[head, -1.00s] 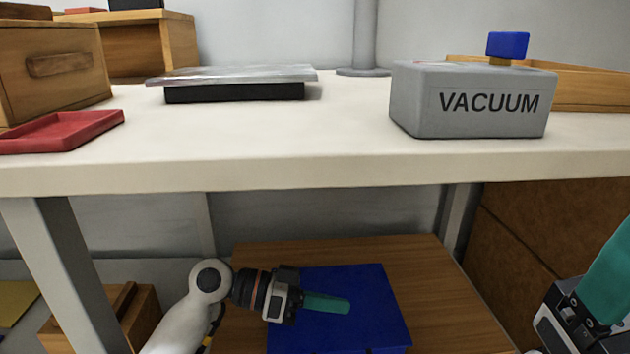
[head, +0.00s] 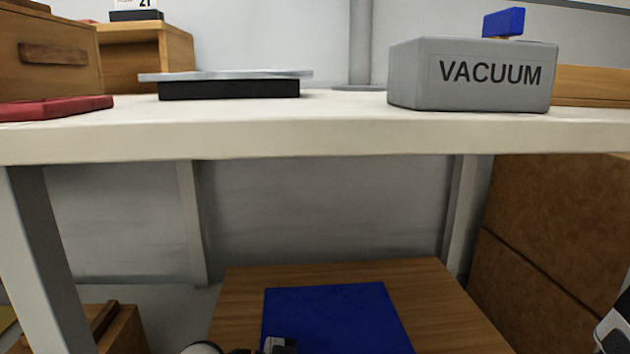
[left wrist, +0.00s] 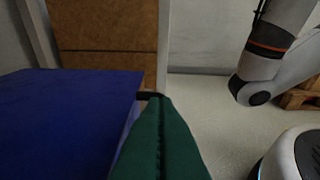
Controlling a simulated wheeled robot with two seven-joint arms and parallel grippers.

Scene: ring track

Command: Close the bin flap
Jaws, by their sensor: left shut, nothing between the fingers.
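A blue square panel (head: 335,315), which looks like the flap, lies on the wooden top (head: 240,290) of a low box under the table. It appears roughly flat, but I cannot tell whether it sits fully down. In the left wrist view the blue panel (left wrist: 65,115) fills the left side. My left gripper (left wrist: 155,100) is shut and empty, its green fingers beside the panel's right edge. I cannot tell if they touch. In the head view only a bit of it shows at the bottom edge. My right gripper is barely in frame at the lower right, its fingers hidden.
The white table (head: 320,138) spans above the box. It carries a grey box marked VACUUM (head: 470,75), a black case (head: 230,89) and a red tray (head: 55,107). A table leg (head: 45,265) stands left; brown panels (head: 550,240) stand right.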

